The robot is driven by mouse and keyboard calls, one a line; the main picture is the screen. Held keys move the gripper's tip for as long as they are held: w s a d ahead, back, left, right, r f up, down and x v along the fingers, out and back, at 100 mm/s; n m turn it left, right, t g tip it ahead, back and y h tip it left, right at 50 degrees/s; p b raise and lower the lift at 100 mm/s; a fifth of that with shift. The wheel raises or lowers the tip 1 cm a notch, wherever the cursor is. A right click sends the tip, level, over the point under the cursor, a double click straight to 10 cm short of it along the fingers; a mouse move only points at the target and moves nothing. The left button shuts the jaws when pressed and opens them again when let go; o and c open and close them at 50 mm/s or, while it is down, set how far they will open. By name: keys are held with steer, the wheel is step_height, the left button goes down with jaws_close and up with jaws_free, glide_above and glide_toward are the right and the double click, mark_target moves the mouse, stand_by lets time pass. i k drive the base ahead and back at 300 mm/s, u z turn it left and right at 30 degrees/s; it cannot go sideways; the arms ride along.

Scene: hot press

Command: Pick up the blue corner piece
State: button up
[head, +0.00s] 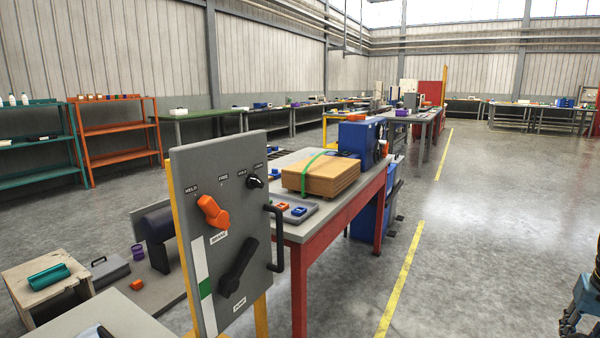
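A small blue piece (298,211), which looks like the corner piece, lies on a grey tray (318,207) at the near end of a red-legged workbench (340,208). It is too small here to make out its exact shape. My gripper (574,322) shows only in part at the lower right edge, dark and cut off by the frame. It is far to the right of the tray, over the floor. Whether its fingers are open or shut cannot be told.
Small orange pieces (281,207) lie beside the blue one. A strapped cardboard stack (321,176) and a blue machine (362,138) stand behind. A grey lever panel (222,235) with a black handle stands close in front. Floor right of the yellow line (402,275) is clear.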

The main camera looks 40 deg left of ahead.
mark_target(275, 172)
steer(key=u, duration=0.15)
steer(key=i, duration=1.1)
steer(key=u, duration=0.85)
steer(key=i, duration=0.8)
steer(key=u, duration=0.5)
